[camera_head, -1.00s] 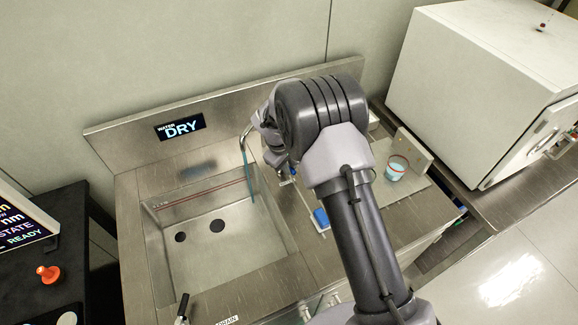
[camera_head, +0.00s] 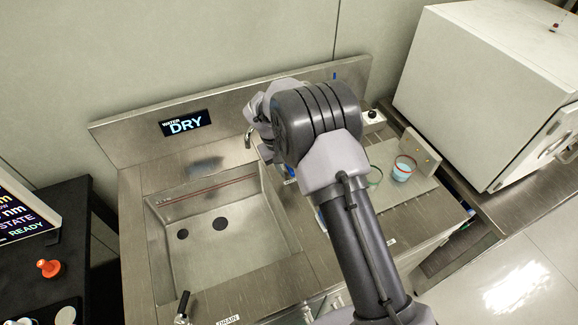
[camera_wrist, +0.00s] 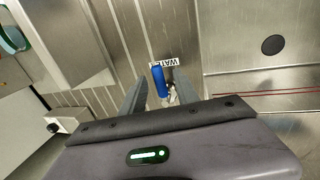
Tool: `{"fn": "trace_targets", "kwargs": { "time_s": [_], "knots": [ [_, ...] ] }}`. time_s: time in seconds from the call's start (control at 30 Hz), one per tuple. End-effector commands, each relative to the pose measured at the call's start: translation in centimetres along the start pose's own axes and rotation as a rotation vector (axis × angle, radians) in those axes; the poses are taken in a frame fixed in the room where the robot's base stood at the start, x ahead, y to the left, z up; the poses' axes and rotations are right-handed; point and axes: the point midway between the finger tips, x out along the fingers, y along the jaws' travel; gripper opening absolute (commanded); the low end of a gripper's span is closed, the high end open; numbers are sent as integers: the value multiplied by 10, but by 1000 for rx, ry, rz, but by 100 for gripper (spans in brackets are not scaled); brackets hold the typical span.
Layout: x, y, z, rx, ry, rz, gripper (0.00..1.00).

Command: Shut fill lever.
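The fill lever has a blue handle (camera_wrist: 160,82) and stands beside the "WATER" label (camera_wrist: 178,63) in the wrist view. My gripper (camera_wrist: 161,80) is open, with one finger on each side of the handle. A gap shows between the handle and each finger, and whether either touches is unclear. In the head view my arm covers most of the lever; a small blue patch (camera_head: 290,171) shows beside my wrist. The tap (camera_head: 248,138) has no visible stream. The water display (camera_head: 185,123) reads "DRY".
The sink basin (camera_head: 222,243) lies left of my arm. A black drain lever (camera_head: 183,306) stands at its front edge. A red-rimmed beaker (camera_head: 403,168) and a clear glass dish (camera_head: 374,176) stand right of my arm. A white cabinet (camera_head: 480,90) is farther right.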

Motion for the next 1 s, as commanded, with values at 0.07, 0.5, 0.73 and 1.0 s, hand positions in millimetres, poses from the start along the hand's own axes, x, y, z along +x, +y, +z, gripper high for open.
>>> {"fn": "trace_targets", "kwargs": {
  "time_s": [0.07, 0.5, 0.73, 1.0],
  "knots": [
    [0, 0, 0, -1, 0, 0, 37],
    [-73, 1, -1, -2, 4, 1, 37],
    [-144, 1, -1, 0, 3, 0, 37],
    [-174, 0, 0, -1, 0, 0, 37]
  ]
}}
